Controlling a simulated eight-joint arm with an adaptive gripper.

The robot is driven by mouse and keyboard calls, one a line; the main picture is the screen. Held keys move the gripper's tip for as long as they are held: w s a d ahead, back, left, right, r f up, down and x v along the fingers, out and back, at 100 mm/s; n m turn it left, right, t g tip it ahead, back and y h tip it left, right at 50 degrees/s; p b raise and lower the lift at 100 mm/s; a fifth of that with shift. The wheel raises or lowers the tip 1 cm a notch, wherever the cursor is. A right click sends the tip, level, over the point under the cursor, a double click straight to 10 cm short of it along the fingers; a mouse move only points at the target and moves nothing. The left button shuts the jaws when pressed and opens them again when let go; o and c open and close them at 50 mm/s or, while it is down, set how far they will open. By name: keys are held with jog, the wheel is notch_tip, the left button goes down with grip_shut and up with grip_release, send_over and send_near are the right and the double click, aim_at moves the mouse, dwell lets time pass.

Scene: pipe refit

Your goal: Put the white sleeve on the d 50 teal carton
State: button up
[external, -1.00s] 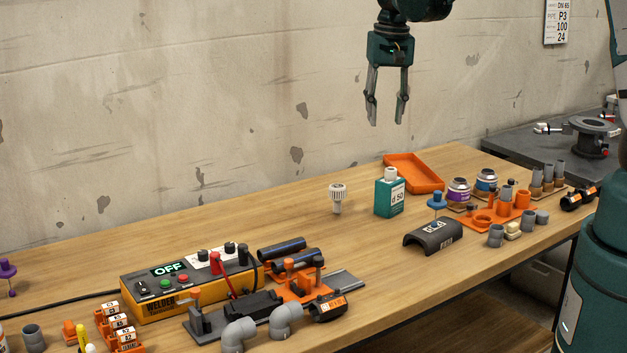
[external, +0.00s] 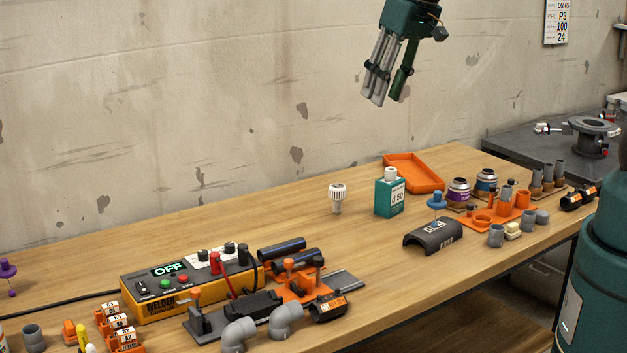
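The teal carton (external: 388,200) marked "d 50" stands upright on the wooden bench, with a white round top piece (external: 390,174) on it. A white ribbed piece (external: 338,191) with a wide head and a narrower stem stands just left of the carton, apart from it. It looks like the white sleeve, but I cannot be sure. My gripper (external: 387,100) hangs high above the bench, in front of the wall and above the carton. Its fingers are apart with nothing between them.
An orange tray (external: 413,172) lies behind the carton. A dark half-pipe saddle (external: 434,239) and a blue-topped tool (external: 437,202) are at the front right. Jars and an orange rack (external: 497,213) stand farther right. The welder box (external: 190,284) is left; bench between is clear.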

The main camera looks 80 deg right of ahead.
jog(key=s+a+r+n+t, duration=0.1)
jog(key=s+a+n, duration=0.3)
jog(key=a, duration=0.6)
jog(key=s+a+r+n+t+y, duration=0.1)
jog(key=s+a+n, duration=0.3)
jog(key=s+a, duration=0.4)
jog(key=a+t, duration=0.1)
jog(key=a, duration=0.2)
jog(key=shift+s+r+t, duration=0.15)
jog(key=shift+t, duration=0.25)
